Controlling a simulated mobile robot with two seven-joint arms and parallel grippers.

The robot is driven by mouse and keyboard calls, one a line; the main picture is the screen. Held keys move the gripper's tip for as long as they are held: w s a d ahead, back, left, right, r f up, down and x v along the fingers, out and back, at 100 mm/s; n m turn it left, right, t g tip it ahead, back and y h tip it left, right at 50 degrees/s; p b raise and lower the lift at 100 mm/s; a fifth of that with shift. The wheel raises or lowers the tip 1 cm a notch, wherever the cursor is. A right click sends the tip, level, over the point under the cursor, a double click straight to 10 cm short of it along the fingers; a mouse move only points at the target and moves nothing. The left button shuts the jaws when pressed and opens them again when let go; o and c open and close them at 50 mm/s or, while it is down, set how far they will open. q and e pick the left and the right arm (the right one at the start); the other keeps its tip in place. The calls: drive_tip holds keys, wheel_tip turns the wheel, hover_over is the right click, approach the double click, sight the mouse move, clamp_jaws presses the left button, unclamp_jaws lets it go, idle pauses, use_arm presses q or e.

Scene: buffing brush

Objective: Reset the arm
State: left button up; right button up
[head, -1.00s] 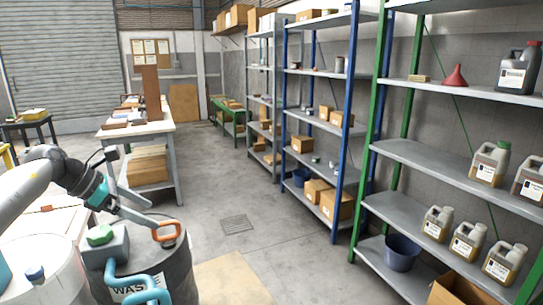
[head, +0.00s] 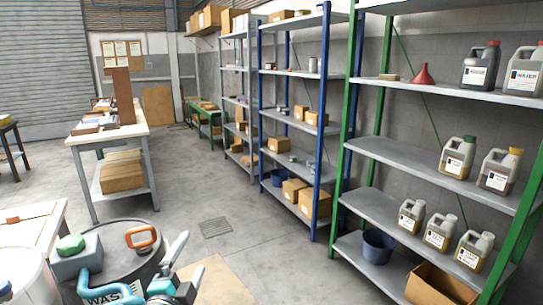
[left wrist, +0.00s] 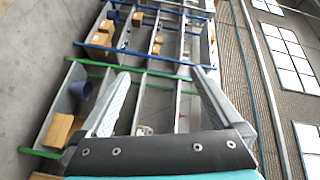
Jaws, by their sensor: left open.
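My left gripper (head: 194,251) shows low in the head view, with pale grey fingers apart and nothing between them. It is at the right front of the dark waste drum (head: 128,268), apart from the orange handle-shaped thing (head: 141,237) on the drum's top. In the left wrist view the two fingers of my left gripper (left wrist: 160,85) are spread wide, with the shelves seen between them. A grey block with a green top (head: 72,246) and a teal curved piece (head: 88,286) are at the drum. My right gripper is not in view.
A green-posted shelf (head: 385,205) with several jugs, a red funnel (head: 422,74) and a blue bucket (head: 378,246) stands on the right. A workbench (head: 110,136) stands at the back left. The floor between (head: 235,190) is clear.

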use_arm(q)
drive_tip(key=s+f+n+g, duration=0.5)
drive_tip(key=s+f, duration=0.1)
drive_tip(key=s, duration=0.4)
drive_tip(key=s+f+n+g+y, duration=0.1)
drive_tip(key=s+f+n+g, duration=0.35)
drive_tip(key=s, duration=0.65)
drive_tip(key=s+f+n+g, duration=0.4)
drive_tip(key=s+f+g, duration=0.15)
drive_tip(key=s, duration=0.45)
wheel_tip(320, 180, down, 25)
drive_tip(key=s+b, duration=0.1)
drive_tip(key=s, duration=0.1)
drive_tip(key=s+a+f+g+b, duration=0.1)
drive_tip(key=s+a+f, duration=0.1)
drive_tip(key=s+f, duration=1.1)
drive_tip(key=shift+s+f, duration=0.2)
drive_tip(key=shift+s, duration=0.7)
